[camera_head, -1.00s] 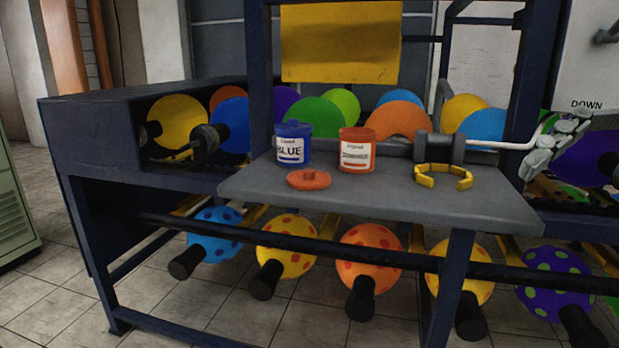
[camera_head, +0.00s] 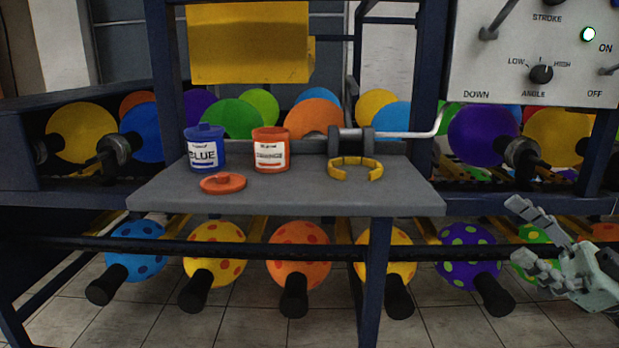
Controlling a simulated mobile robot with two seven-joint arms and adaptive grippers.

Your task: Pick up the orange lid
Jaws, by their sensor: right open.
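The orange lid (camera_head: 223,183) lies flat on the grey shelf (camera_head: 300,192), near its left front part. My right gripper (camera_head: 519,237) is at the lower right, open and empty. It is well to the right of the shelf and far from the lid. My left gripper is not in view.
A blue can (camera_head: 204,148) with its lid on stands behind the orange lid. A yellow open ring (camera_head: 355,168) lies at the shelf's right, before a crank handle (camera_head: 392,134). A control panel (camera_head: 534,52) is at upper right.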

